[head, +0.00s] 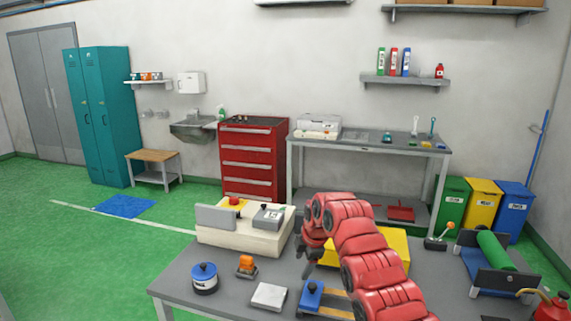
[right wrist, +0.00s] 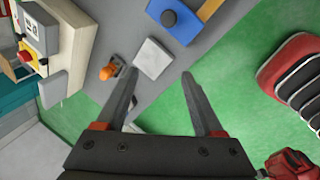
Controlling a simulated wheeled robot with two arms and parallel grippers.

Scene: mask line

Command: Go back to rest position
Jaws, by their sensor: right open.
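My right arm comes in from the lower right in the head view and reaches over the grey table (head: 235,285). My right gripper (head: 307,262) is near the table's middle, partly hidden by the arm's red links. In the right wrist view the two fingers of this gripper (right wrist: 160,75) are spread apart with nothing between them. Beyond the fingertips lie a pale square block (right wrist: 153,58) and an orange-topped item (right wrist: 109,70), apart from the fingers. My left gripper is not in view.
A cream machine (head: 245,238) with a red button stands at the table's back left. A blue-lidded pot (head: 204,278), a blue block (head: 311,294) and a yellow box (head: 393,248) are on the table. A green roller (head: 495,250) stands at the right. Green floor is free to the left.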

